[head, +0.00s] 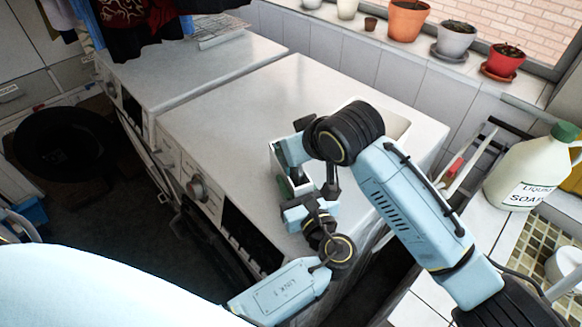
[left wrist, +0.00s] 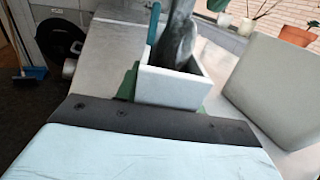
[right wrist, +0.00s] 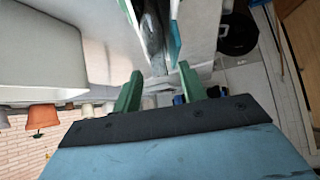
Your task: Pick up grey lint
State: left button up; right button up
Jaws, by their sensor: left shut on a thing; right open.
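In the left wrist view, my left gripper (left wrist: 165,98) is shut on a small open white box (left wrist: 172,87), with green finger parts at its sides. A dark grey, elongated piece (left wrist: 177,42), apparently the grey lint, rises from the box opening. In the right wrist view, the grey piece (right wrist: 153,40) lies just beyond the spread green fingers of my open right gripper (right wrist: 160,85); I cannot tell if they touch it. In the head view, my left gripper (head: 287,187) is above the right machine's top, and my right gripper's fingers are hidden.
A larger white bin (head: 390,122) stands behind my arms on the right machine (head: 250,95). A soap jug (head: 530,170) stands on the tiled counter at right. Flower pots (head: 407,22) line the sill.

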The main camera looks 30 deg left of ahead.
grip_shut()
jog(key=shift+r, duration=0.1)
dwell(0.3)
notch_tip(320, 180, up, 18)
dwell(0.4)
pick_arm(q)
jog(key=o, duration=1.1)
jog(key=shift+o, duration=0.2)
